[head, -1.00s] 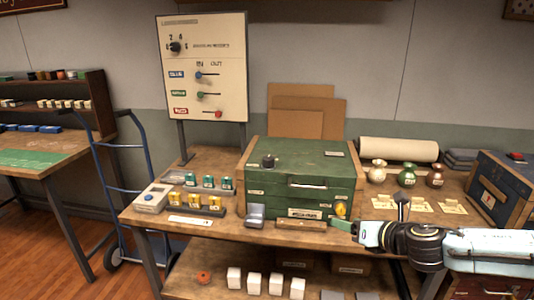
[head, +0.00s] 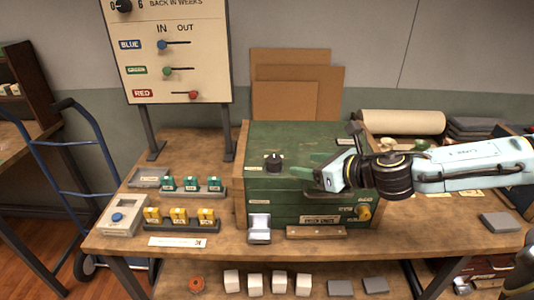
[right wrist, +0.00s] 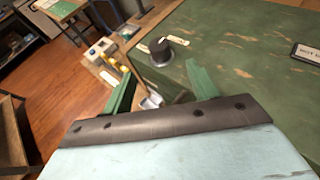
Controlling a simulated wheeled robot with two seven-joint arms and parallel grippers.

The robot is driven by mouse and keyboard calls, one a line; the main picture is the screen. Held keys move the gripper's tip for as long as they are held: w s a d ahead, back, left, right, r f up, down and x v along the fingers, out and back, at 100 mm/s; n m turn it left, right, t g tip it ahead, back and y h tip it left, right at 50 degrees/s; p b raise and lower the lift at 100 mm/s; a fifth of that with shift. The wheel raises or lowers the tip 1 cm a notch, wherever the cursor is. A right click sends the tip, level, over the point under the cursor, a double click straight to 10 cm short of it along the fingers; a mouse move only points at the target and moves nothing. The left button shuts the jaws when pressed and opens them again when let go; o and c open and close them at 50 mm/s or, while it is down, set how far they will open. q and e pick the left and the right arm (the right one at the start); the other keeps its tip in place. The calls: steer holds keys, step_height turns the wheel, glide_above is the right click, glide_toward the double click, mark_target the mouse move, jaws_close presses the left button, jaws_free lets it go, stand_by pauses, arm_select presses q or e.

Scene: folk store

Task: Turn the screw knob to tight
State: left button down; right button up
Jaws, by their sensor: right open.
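A black knob (head: 273,161) with a pale pointer mark stands on the left part of the top of the green chest (head: 262,192). My right gripper (head: 306,170) is just right of the knob in the head view, low over the chest top. Its green fingers are apart with nothing between them. In the right wrist view, the knob (right wrist: 160,48) lies ahead of the open fingers (right wrist: 158,72), apart from them. A yellow knob (head: 364,211) sits on the chest's front right. Any tight marking is too small to read. My left gripper is not in view.
A sign board (head: 178,60) with sliders stands behind left. On the bench (head: 140,236) are a grey box with a blue button (head: 122,216), racks of teal and yellow blocks, and an open small case (head: 259,230). Brown boards (head: 285,100) lean behind the chest.

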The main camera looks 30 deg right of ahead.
mark_target(279, 161)
steer(key=p+x, duration=0.2)
steer(key=x, duration=0.9)
steer(key=shift+w+a+f+p, duration=0.15)
steer(key=shift+p, duration=0.15)
steer(key=shift+w+a+f, duration=0.15)
steer(key=shift+w+f, duration=0.1)
steer(key=shift+w, duration=0.25)
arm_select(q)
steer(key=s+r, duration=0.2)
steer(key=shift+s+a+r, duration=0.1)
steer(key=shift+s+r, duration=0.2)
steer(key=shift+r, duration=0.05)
arm_select(e)
steer(key=shift+c, duration=0.3)
steer(key=c, duration=0.9)
